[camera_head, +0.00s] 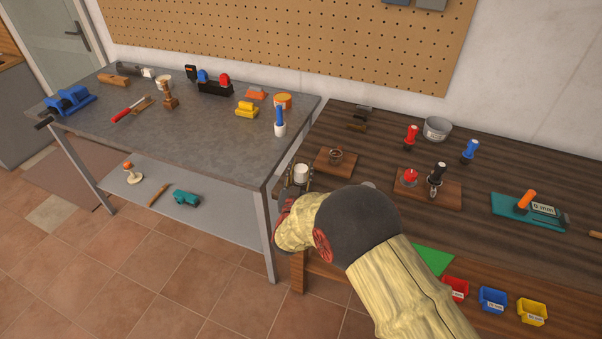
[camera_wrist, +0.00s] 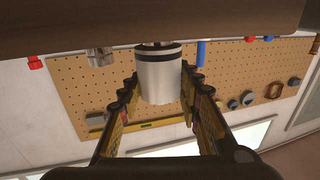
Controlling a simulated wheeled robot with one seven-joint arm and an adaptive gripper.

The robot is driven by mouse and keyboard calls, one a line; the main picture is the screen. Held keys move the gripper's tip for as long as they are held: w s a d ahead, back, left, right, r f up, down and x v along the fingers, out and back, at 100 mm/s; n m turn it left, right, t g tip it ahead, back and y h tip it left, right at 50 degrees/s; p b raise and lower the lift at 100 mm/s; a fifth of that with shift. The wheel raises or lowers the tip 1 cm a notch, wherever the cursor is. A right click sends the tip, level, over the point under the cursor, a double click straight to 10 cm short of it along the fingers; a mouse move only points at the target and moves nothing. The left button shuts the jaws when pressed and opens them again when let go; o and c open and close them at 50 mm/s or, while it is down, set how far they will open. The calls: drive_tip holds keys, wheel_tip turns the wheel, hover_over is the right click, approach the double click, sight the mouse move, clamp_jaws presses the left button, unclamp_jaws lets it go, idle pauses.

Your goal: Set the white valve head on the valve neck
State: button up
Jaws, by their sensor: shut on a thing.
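The white valve head (camera_head: 301,172) is a short white cylinder at the left end of the dark wooden bench. My gripper (camera_head: 300,180) is shut on its sides. In the wrist view, which looks upside down, the valve head (camera_wrist: 160,78) sits between the two fingers with a dark band near its bench-side end. A small metal part (camera_wrist: 152,46) shows between that end and the bench; I cannot tell whether they touch. I cannot surely identify the valve neck, and my gripper and arm hide part of the bench there.
A wooden block with a ring-like part (camera_head: 336,155) lies just right of my gripper. The grey metal table (camera_head: 205,125) stands at left, with a gap between.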

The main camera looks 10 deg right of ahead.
sight(301, 168)
drive_tip(key=shift+r, duration=0.15)
drive_tip(key=shift+r, duration=0.25)
drive_tip(key=r, duration=0.1)
drive_tip(key=r+p, duration=0.1)
drive_tip(key=r, duration=0.1)
drive_tip(key=shift+s+a+r+p, duration=0.1)
drive_tip(key=shift+s+r+p, duration=0.15)
drive_tip(key=shift+p, duration=0.15)
drive_tip(key=s+a+r+p, duration=0.3)
drive_tip(key=s+r, duration=0.5)
drive_tip(key=s, duration=0.5)
drive_tip(key=shift+a+r+p, duration=0.3)
drive_tip(key=shift+r+p, duration=0.1)
drive_tip(key=shift+p, duration=0.15)
drive_tip(key=w+d+f+m+g+h+b, duration=0.1)
drive_tip(key=w+d+b, duration=0.5)
drive_tip(key=w+d, duration=1.1)
drive_tip(key=shift+w+d+m+g+h+b, duration=0.35)
drive_tip(key=shift+w+m+h, duration=0.25)
drive_tip(key=shift+w+h, duration=0.45)
